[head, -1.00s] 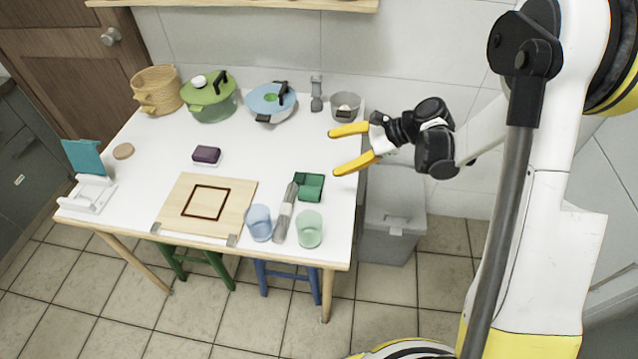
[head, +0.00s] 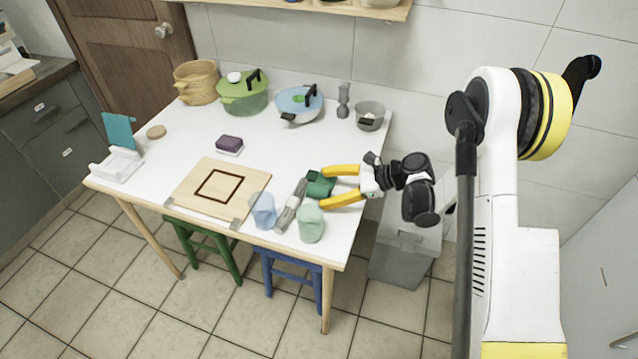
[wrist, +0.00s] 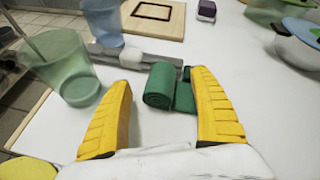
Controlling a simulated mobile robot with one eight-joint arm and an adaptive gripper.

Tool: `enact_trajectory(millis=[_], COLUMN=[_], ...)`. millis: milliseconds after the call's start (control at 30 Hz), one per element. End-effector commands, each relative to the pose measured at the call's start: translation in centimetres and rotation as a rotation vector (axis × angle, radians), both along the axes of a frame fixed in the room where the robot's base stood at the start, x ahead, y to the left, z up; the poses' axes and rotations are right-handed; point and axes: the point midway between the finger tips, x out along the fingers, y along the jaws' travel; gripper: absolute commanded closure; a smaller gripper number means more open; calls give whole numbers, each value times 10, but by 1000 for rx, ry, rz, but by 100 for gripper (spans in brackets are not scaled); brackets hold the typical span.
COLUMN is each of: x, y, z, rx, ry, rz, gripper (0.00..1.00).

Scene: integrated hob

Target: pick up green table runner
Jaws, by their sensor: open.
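The green table runner (head: 318,184) is a folded or rolled dark green cloth on the white table near its right edge. In the wrist view the runner (wrist: 160,86) shows a rolled end, ahead of and between my two yellow fingers. My gripper (head: 323,188) is open, just right of the runner in the head view, with a finger on either side of its near end. In the wrist view my gripper (wrist: 162,88) holds nothing. I cannot tell whether a finger touches the cloth.
A grey utensil-like object (head: 291,205) lies just left of the runner. A green glass (head: 311,224) and a blue glass (head: 263,211) stand close by. A wooden board (head: 190,190) lies further left. The white table (head: 280,160) is clear behind the runner.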

Motion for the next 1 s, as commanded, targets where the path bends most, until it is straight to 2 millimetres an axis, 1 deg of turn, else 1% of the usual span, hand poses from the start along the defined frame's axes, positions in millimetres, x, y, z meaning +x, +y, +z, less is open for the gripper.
enact_trajectory(millis=[33,100,167,367,400,467,500,567,600,633,1000], x=[1,3,5,6,6,6,6,6,6,6,6], y=[8,18,24,26,26,26,26,26,26,26,26], z=[-10,-14,-16,-15,-15,-14,-14,-14,-15,-15,-14], rx=[0,-1,0,0,0,0,0,0,0,-1,0], ry=[0,0,1,0,0,0,0,0,0,0,0], rz=[2,2,2,-1,-1,0,0,0,0,0,0], gripper=[28,28,28,28,30,48,60,79,91,100,100])
